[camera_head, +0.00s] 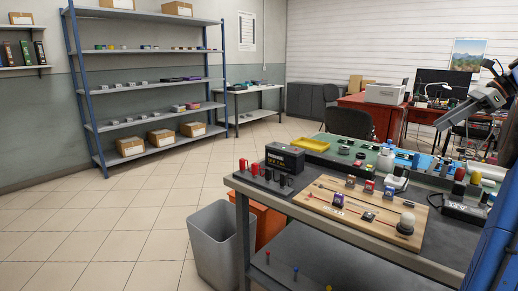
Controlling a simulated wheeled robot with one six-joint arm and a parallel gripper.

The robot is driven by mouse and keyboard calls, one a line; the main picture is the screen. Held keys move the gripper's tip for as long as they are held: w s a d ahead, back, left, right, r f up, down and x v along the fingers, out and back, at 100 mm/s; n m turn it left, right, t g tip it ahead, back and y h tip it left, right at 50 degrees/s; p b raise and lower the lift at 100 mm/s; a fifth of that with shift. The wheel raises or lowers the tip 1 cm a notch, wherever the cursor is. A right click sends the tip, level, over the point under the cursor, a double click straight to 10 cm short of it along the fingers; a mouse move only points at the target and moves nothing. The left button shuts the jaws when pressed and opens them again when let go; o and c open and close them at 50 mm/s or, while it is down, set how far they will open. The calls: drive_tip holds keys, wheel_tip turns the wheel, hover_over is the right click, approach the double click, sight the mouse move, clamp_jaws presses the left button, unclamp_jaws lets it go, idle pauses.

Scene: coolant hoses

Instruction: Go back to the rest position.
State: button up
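My gripper (492,68) seems to be the dark part at the upper right edge, raised above the workbench. Grey parts of my arm show beside it, and a blue part of my own body fills the lower right corner. The fingers are too small and dark to tell open from shut. I see nothing clearly held in it. The workbench (385,248) lies below and to the left of the arm, apart from it.
Blue-post shelving (150,82) lines the wall. The tiled floor at left is clear.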

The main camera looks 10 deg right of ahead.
drive_tip(key=s+a+f+n+g+h, duration=0.1)
drive_tip(key=s+a+f+n, duration=0.25)
drive_tip(key=a, duration=0.55)
drive_tip(key=s+a+f+n+h, duration=0.2)
drive_tip(key=s+a+f+n, duration=0.15)
drive_tip(key=a, duration=0.55)
drive_tip(key=s+a+f+n+g+h, duration=0.1)
drive_tip(key=s+a+f+n, duration=0.2)
drive_tip(key=a, duration=0.6)
drive_tip(key=s+a+f+n+h, duration=0.1)
drive_tip(key=s+a+f+n, duration=0.4)
drive_tip(key=s+f+n, duration=0.2)
drive_tip(key=s+a+f+n+t+h, duration=0.1)
drive_tip(key=s+a+f+n+h, duration=0.1)
drive_tip(key=s+a+f+n, duration=0.3)
drive_tip(key=s+f+n, duration=0.3)
drive_tip(key=s+f, duration=0.4)
drive_tip(key=shift+a+f, duration=0.2)
